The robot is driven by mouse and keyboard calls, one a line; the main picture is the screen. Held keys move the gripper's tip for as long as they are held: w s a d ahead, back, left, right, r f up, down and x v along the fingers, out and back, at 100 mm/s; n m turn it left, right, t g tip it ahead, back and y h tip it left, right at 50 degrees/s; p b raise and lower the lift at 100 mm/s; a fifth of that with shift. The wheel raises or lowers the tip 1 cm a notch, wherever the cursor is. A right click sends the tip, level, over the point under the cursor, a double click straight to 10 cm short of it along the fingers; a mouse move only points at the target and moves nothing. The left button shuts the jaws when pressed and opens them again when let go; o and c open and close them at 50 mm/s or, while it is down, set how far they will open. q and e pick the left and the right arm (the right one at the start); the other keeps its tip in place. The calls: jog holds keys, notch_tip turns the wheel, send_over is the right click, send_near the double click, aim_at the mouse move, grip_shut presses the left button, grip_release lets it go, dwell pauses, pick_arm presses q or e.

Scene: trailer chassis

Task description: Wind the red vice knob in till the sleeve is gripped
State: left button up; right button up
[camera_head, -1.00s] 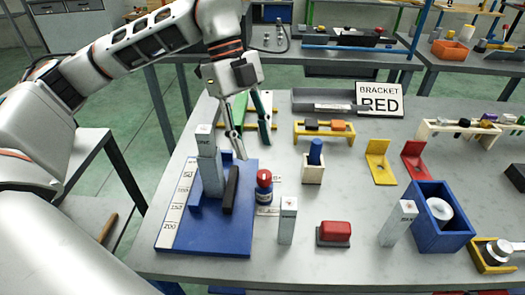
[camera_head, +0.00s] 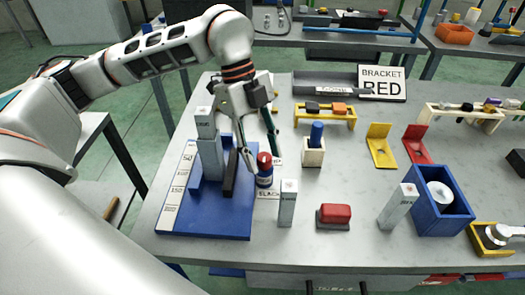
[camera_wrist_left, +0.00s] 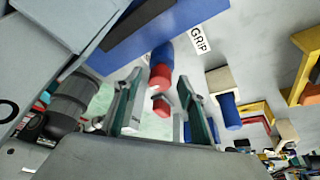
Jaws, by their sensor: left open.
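The red knob (camera_head: 264,158) tops a small blue upright body (camera_head: 264,180) beside the blue base plate (camera_head: 205,222). My left gripper (camera_head: 262,163) is open and points down, with its fingertips close around the knob's level. In the left wrist view the red knob (camera_wrist_left: 160,76) shows between the two open fingers, with the blue body behind it. I cannot tell whether the fingers touch it. I cannot make out which part is the sleeve.
Grey blocks (camera_head: 208,145) and a black bar (camera_head: 230,180) stand on the base plate, just left of the gripper. A grey post (camera_head: 288,205), a red block (camera_head: 335,214) and a blue cylinder in a holder (camera_head: 316,135) stand to the right. Bare tabletop lies between them.

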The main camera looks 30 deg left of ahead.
pick_arm(q)
jog(key=c, duration=1.1)
jog(key=shift+r, duration=0.1)
